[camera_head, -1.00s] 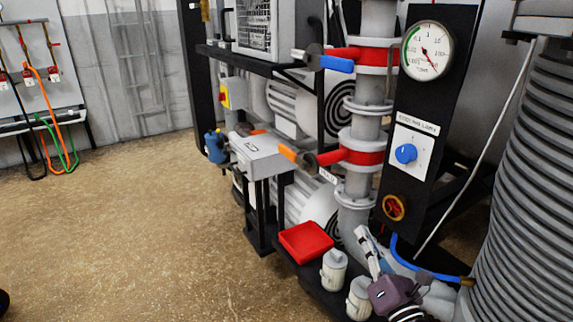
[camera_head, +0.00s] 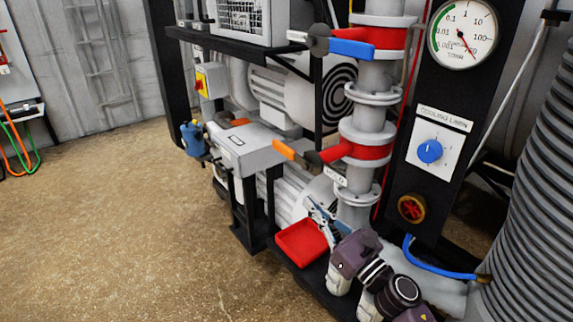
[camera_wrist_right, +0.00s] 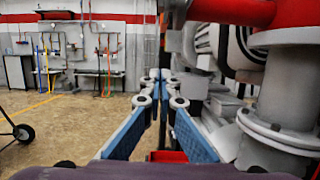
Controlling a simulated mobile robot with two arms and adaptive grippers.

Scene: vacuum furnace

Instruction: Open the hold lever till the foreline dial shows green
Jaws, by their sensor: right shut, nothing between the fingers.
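The hold lever, an orange handle (camera_head: 284,150), points left from the red lower valve (camera_head: 358,150) on the grey vertical pipe. A small tag (camera_head: 335,176) beneath it appears to read HOLD. The round white dial (camera_head: 464,34) at upper right has a green arc on its left; its needle points lower right, off the green. My right gripper (camera_head: 313,205) is below the lever, over the red tray, shut and empty, not touching the lever. In the right wrist view its blue fingers (camera_wrist_right: 160,78) meet at the tips. My left gripper is not in view.
The red tray (camera_head: 302,243) sits near the pipe base. A grey box (camera_head: 240,150) stands left of the lever; open floor (camera_head: 110,240) lies left.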

